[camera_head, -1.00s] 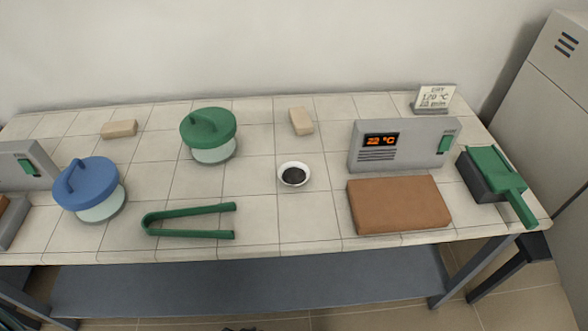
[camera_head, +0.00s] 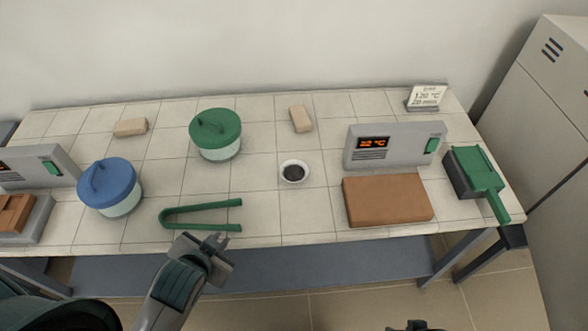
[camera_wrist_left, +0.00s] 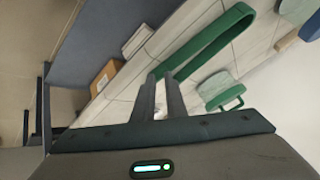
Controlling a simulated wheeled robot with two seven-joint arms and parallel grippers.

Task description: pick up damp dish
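The dish (camera_head: 294,172) is a small white round bowl with dark material in it, upright on the tiled bench in the middle of the head view. My left gripper (camera_head: 206,241) is at the bench's front edge, lower left of the dish and just below the green tongs (camera_head: 200,214). In the left wrist view its two fingers (camera_wrist_left: 161,76) stand apart with a gap, and I see nothing clearly held. A pale patch shows between them, but I cannot tell what it is. A dark bit of what may be my right gripper (camera_head: 410,326) shows at the bottom edge.
A green-lidded jar (camera_head: 215,134) and blue-lidded jar (camera_head: 108,185) stand left of the dish. A brown slab (camera_head: 388,202) lies before a grey heater unit (camera_head: 392,145) on the right. A beige block (camera_head: 301,119) lies behind the dish. Bare tiles surround the dish.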

